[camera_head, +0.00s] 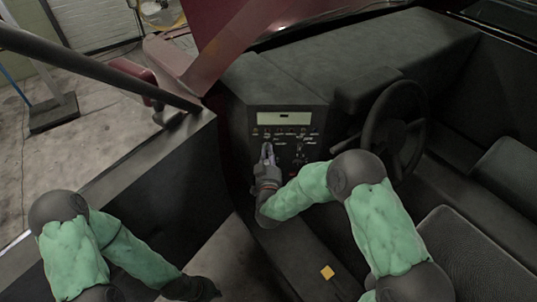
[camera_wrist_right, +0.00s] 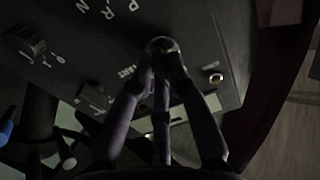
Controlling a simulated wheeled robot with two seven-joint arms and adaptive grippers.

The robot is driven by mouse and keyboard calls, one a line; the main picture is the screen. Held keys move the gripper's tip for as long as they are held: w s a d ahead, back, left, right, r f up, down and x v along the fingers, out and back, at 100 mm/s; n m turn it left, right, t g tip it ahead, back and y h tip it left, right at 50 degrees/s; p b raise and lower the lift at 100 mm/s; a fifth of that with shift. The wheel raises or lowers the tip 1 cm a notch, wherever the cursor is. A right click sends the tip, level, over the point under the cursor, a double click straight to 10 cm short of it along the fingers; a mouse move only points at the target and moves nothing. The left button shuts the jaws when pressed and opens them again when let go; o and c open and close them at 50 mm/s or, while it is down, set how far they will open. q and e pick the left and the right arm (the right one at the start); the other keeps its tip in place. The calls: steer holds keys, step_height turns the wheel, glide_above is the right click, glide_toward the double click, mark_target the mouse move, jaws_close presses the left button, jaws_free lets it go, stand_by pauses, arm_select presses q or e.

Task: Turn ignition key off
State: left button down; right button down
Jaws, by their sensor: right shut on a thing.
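The dark control panel (camera_head: 285,122) stands in the cab left of the steering wheel. My right gripper (camera_head: 267,150) is up against its lower left part. In the right wrist view its fingertips (camera_wrist_right: 163,48) come together on a small, dark, rounded piece, which seems to be the ignition key (camera_wrist_right: 162,43). The fingers hide most of it, so its turn angle cannot be told. My left gripper (camera_head: 205,290) hangs low near the bottom edge, away from the panel. Its fingers are too dark to read.
The steering wheel (camera_head: 394,125) is right of the panel. Beside my right fingers, a selector knob (camera_wrist_right: 24,44) and a small metal round fitting (camera_wrist_right: 215,77) sit on the panel. A door edge (camera_head: 150,150) borders the cab at left.

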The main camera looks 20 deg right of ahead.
steer(key=c, duration=1.2)
jaws_free()
steer(key=shift+s, duration=0.1)
steer(key=v, duration=1.2)
